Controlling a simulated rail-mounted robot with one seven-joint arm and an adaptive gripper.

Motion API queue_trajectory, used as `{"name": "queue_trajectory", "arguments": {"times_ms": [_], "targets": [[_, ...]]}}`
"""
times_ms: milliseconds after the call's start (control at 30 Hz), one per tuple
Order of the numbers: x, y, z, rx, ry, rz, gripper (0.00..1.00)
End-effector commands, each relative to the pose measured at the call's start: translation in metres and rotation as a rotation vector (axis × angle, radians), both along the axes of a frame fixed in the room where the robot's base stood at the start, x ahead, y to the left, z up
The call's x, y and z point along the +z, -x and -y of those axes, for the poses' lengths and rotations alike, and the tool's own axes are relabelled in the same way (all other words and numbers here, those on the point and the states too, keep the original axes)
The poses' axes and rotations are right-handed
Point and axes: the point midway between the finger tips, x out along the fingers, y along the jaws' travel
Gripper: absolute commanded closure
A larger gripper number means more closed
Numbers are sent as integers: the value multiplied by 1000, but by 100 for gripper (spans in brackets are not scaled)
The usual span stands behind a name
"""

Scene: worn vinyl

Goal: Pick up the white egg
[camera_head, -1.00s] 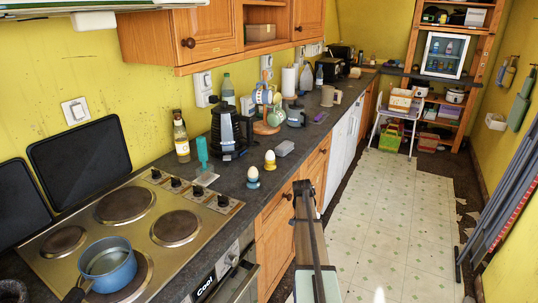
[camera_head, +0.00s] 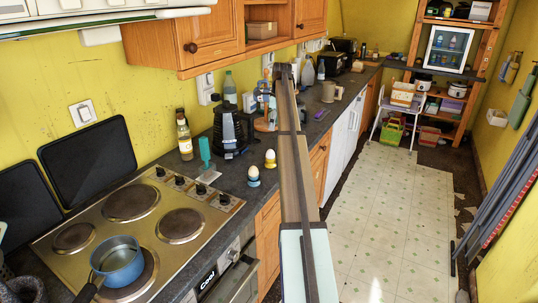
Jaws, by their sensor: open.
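Two pale eggs stand upright in egg cups on the dark counter, right of the stove. One egg (camera_head: 253,172) sits in a blue cup (camera_head: 254,182). The other egg (camera_head: 270,155) sits in a yellow cup (camera_head: 270,165), slightly farther back. Both look whitish, and at this size I cannot tell which is whiter. My arm reaches up the picture just right of the eggs. My gripper (camera_head: 286,72) is the small dark end at its top, open, far beyond and apart from both eggs.
A blue pan (camera_head: 118,260) stands on the stove (camera_head: 85,262). A teal brush-like item (camera_head: 205,150), a bottle (camera_head: 184,138) and a black coffee maker (camera_head: 228,128) stand left of and behind the eggs. Wall cupboards (camera_head: 200,35) overhang the counter. The floor (camera_head: 375,215) at right is clear.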

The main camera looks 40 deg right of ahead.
Motion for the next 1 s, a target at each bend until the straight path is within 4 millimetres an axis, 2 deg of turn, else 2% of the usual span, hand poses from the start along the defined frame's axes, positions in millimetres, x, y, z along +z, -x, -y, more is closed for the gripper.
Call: {"name": "queue_trajectory", "arguments": {"times_ms": [200,400,533,767,1000], "targets": [[-43,-3,-4,2,-1,-2,27],[-76,-7,-6,3,1,-1,27],[-89,-9,-6,3,2,0,27],[-98,-9,-7,3,2,0,27],[-125,-10,-10,3,1,-2,27]]}}
